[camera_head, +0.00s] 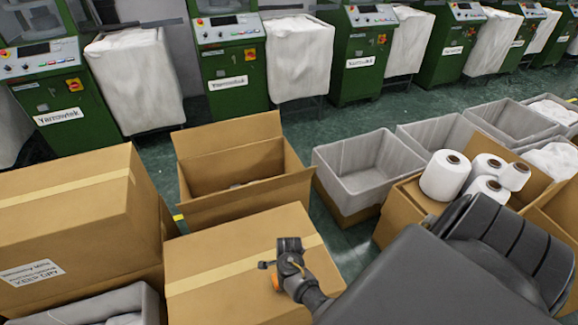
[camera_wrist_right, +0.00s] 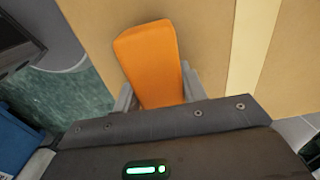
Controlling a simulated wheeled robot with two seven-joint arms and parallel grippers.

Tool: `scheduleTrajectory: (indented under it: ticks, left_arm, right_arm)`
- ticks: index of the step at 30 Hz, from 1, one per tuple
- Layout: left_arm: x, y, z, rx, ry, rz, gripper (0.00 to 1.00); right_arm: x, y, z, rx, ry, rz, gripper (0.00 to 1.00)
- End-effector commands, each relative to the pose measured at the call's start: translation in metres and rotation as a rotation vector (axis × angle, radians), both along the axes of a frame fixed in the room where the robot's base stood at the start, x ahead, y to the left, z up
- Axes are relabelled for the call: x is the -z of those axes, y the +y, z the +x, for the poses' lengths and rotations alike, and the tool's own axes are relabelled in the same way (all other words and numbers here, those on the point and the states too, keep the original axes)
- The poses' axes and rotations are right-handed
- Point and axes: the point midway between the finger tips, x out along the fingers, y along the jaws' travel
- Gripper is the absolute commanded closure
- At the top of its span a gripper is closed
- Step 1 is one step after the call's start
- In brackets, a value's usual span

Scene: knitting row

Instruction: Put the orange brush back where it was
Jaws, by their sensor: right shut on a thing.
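The orange brush (camera_wrist_right: 150,60) shows as a smooth orange block in the right wrist view. My right gripper (camera_wrist_right: 160,92) is shut on it, with a finger on either side. In the head view my right gripper (camera_head: 283,272) is over the closed, taped cardboard box (camera_head: 215,270) at the front. Only a small orange part of the brush (camera_head: 275,279) shows there; my gripper hides the rest. I cannot tell whether the brush touches the box top. My left gripper is out of view.
An open cardboard box (camera_head: 240,205) stands behind the closed one. A larger closed box (camera_head: 70,215) is at the left. Grey bins (camera_head: 360,190) and white yarn cones (camera_head: 445,175) are at the right. Green machines (camera_head: 235,60) line the back.

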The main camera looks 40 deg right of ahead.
Motion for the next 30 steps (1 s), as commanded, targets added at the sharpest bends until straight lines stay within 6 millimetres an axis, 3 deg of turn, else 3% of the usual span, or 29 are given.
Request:
scheduleTrajectory:
  ticks: [8, 9, 13, 23, 30]
  left_arm:
    - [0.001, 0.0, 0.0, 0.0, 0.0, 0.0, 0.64]
    - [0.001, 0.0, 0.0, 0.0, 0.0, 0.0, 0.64]
    - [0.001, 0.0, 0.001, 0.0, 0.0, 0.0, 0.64]
    - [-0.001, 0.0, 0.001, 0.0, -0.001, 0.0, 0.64]
    - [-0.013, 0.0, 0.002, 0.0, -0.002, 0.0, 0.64]
  right_arm:
    - [0.005, 0.0, 0.0, -0.001, -0.001, 0.001, 0.8]
    - [0.006, 0.001, 0.0, -0.001, 0.0, 0.0, 0.53]
    - [0.005, 0.0, 0.0, -0.001, 0.0, 0.0, 0.37]
    - [0.001, 0.0, 0.0, -0.001, -0.001, 0.0, 0.37]
    - [-0.038, -0.002, 0.0, -0.001, -0.004, -0.004, 0.37]
